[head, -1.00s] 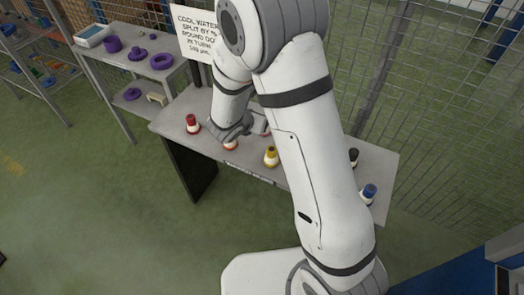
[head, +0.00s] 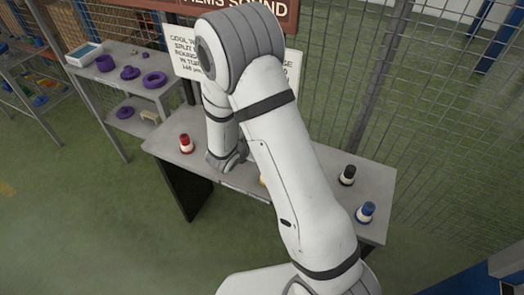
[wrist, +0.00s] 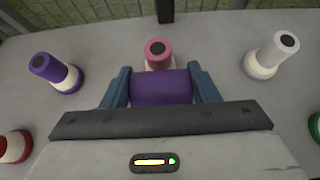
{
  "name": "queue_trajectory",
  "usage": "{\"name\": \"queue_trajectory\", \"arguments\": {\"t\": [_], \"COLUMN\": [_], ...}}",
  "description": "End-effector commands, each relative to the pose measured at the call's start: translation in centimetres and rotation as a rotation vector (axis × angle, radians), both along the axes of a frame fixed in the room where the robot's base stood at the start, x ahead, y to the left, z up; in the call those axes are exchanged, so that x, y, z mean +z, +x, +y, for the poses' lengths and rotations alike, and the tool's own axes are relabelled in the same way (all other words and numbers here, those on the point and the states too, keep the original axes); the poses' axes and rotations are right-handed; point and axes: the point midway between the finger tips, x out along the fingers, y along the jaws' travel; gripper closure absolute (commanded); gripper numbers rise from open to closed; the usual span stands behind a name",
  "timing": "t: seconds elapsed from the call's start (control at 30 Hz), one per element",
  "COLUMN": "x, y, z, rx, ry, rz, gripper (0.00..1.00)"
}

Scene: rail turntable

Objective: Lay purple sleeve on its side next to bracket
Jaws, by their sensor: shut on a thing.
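My gripper (wrist: 162,88) is shut on the purple sleeve (wrist: 162,90), a smooth purple piece seen between its two blue fingers in the wrist view. The fingers partly cover it, and its lower side is hidden by the gripper body. It is above the grey bench, in front of a pink-topped bottle (wrist: 158,50). In the head view my arm hides the gripper's jaws and the sleeve. The bracket seems to be the small beige piece (head: 150,116) on the lower shelf of the rack at left, beside a purple disc (head: 125,112).
The bench (head: 300,205) carries a red bottle (head: 186,143), a black one (head: 347,175) and a blue one (head: 366,212). The wrist view shows a purple bottle (wrist: 55,73) and a white one (wrist: 271,54) flanking the gripper. The rack's top holds a purple ring (head: 154,79). Green floor is free.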

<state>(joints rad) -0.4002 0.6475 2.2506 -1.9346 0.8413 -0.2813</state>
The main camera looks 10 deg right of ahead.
Motion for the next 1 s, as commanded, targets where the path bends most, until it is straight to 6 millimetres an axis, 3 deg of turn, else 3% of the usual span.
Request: {"name": "queue_trajectory", "arguments": {"t": [0.23,0.7,0.73,1.0], "x": [-3.3,-4.2,-4.2,-4.0], "y": [0.0,0.0,0.0,0.0], "z": [0.1,0.2,0.2,0.2], "rx": [0.003,0.003,0.004,0.004], "ry": [-0.002,0.000,0.000,0.000], "rz": [0.002,-0.001,0.000,0.000], "gripper": [0.80,0.80,0.45,0.24]}}
